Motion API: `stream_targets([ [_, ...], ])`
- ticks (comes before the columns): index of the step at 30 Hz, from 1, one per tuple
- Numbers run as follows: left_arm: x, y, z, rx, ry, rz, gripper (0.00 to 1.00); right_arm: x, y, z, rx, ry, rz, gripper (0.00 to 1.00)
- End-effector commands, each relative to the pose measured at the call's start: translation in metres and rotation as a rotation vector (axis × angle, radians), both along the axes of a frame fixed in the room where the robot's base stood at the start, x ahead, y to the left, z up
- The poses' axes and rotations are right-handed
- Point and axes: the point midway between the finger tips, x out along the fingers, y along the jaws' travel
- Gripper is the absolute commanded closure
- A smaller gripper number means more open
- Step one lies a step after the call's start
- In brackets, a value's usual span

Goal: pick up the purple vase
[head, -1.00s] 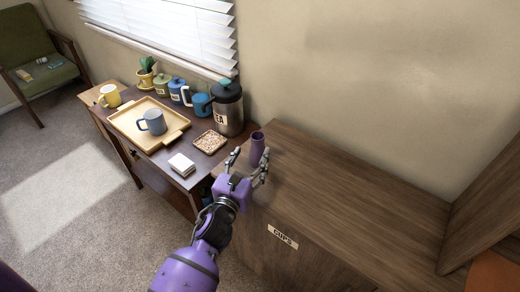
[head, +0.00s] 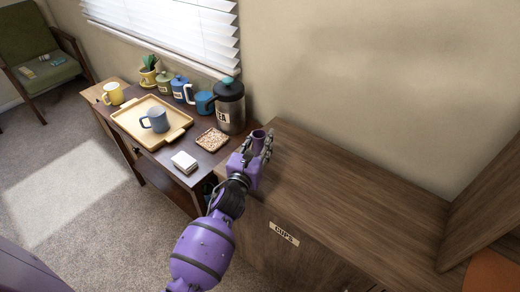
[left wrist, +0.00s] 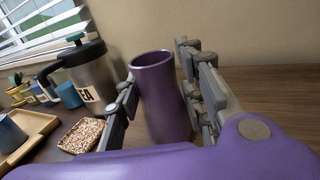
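The purple vase (head: 258,137) stands upright at the left end of the wooden cabinet top, near the wall. It also shows large in the left wrist view (left wrist: 160,95), with its open mouth up. My left gripper (head: 257,150) is at the vase, with fingers on either side of it. In the left wrist view the open fingers (left wrist: 158,78) flank the vase left and right. Whether either finger touches it I cannot tell. The fingers and palm hide the vase's lower part in the head view. My right gripper is not in view.
The wooden cabinet top (head: 350,195) is clear to the right. Left of it, a dark table holds a large steel canister (head: 230,108), a coaster (head: 212,140), a white stack (head: 184,162), and a tray (head: 128,118) with a blue-grey mug (head: 155,119).

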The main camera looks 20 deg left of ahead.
Motion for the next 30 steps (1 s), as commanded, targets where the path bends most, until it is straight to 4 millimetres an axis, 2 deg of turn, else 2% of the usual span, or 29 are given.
stream_targets([
  [1, 0.000, 0.000, 0.000, 0.001, 0.001, 0.001, 0.75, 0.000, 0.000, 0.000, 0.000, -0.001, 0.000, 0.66],
  [6, 0.000, 0.001, -0.001, 0.001, 0.002, 0.001, 0.98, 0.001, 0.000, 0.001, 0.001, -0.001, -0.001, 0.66],
  [16, 0.000, 0.001, -0.001, 0.002, 0.002, 0.002, 0.99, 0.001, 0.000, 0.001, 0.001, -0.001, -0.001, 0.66],
  [20, 0.000, 0.002, 0.005, 0.003, 0.002, 0.002, 0.99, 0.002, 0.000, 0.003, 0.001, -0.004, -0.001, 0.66],
  [26, 0.000, 0.001, 0.034, 0.005, -0.005, 0.000, 0.99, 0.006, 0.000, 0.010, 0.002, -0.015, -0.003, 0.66],
  [30, -0.016, -0.017, 0.064, 0.003, -0.007, -0.002, 0.99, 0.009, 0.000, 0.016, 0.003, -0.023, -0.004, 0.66],
])
